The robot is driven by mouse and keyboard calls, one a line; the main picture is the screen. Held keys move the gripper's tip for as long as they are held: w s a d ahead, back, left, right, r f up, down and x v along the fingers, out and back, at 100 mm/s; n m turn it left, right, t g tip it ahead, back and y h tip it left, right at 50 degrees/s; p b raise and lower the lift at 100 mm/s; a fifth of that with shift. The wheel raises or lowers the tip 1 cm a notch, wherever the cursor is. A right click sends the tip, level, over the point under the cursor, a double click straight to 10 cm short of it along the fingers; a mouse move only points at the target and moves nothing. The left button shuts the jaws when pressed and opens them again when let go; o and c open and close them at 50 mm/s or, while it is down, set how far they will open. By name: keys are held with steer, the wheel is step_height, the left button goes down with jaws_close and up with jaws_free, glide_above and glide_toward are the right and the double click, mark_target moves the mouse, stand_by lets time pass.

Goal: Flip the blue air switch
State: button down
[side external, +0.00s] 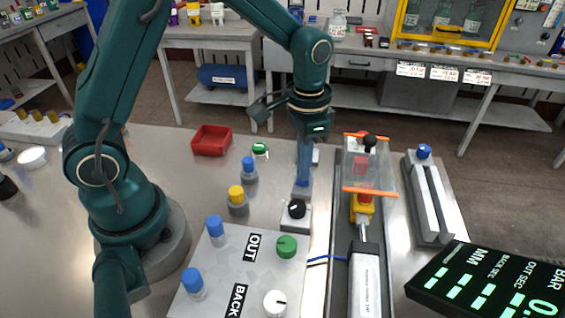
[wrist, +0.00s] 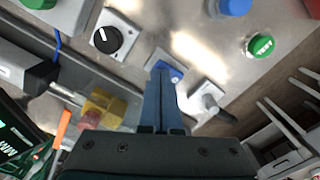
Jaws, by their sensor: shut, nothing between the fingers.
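The blue air switch (wrist: 175,74) sits on a small grey plate in the wrist view, right at the tips of my gripper (wrist: 162,70). The fingers are shut together, with nothing between them, and cover part of the switch. In the side view, my gripper (side external: 303,184) points straight down at the table beside the conveyor. Its fingertips are low over the switch's plate, and the switch itself is mostly hidden behind them there. I cannot tell whether the fingertips touch the switch.
A black knob (side external: 297,208) stands just in front of my gripper. A grey lever switch (wrist: 208,98) is close by. The conveyor with a clear guard (side external: 377,168) runs to the right. Blue, yellow and green buttons and a red tray (side external: 211,140) lie left.

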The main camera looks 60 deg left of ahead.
steer(key=shift+f, duration=0.45)
steer(key=shift+r, duration=3.55)
steer(key=s+r+t, duration=0.3)
steer(key=s+r, duration=0.2)
steer(key=r, duration=0.3)
steer(key=s+a+f+n+t, duration=0.1)
steer(key=s+f+n+t, duration=0.1)
steer(key=s, duration=0.6)
steer(key=shift+f+n+t, duration=0.25)
steer(key=shift+n+t, duration=0.05)
steer(key=shift+n, duration=0.2)
